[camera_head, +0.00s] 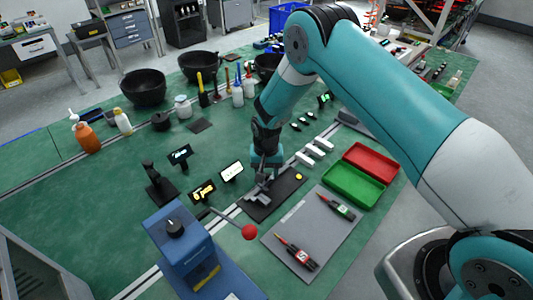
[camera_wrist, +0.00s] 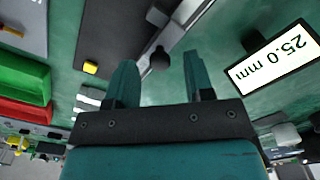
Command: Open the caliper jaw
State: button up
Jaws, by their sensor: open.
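The caliper is a grey metal piece (camera_head: 263,184) on a black base plate (camera_head: 285,190), in the middle of the bench. In the wrist view its metal bar (camera_wrist: 178,38) runs up between my fingers, with a dark round knob (camera_wrist: 160,58) beside it. My gripper (camera_head: 264,163) points down over the caliper; in the wrist view its two teal fingers (camera_wrist: 162,82) are apart, and nothing shows clasped between them. The knob lies between the fingertips in the picture; I cannot tell the height gap. A white display (camera_wrist: 275,65) reads 25.0 mm. Part of the caliper is hidden by my gripper.
A yellow button (camera_wrist: 90,67) sits on the base plate. Red (camera_head: 371,158) and green (camera_head: 352,186) trays stand to the right. A grey mat (camera_head: 318,228) with two probes lies in front. A blue press (camera_head: 182,240) with a red-knobbed lever is at front left.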

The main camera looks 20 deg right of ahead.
notch_tip(320, 180, up, 16)
jog(key=b, duration=0.4)
jog(key=shift+r, duration=0.25)
jog(key=shift+r, duration=0.1)
jog(key=s+a+r+n+y, duration=0.2)
jog(key=s+r+n, duration=0.3)
jog(key=s+r, duration=0.85)
jog(key=s+r+n+y, duration=0.2)
jog(key=s+n, duration=0.3)
jog(key=s, duration=1.2)
jog(key=shift+s+a+n, duration=0.3)
jog(key=shift+s+a, duration=0.1)
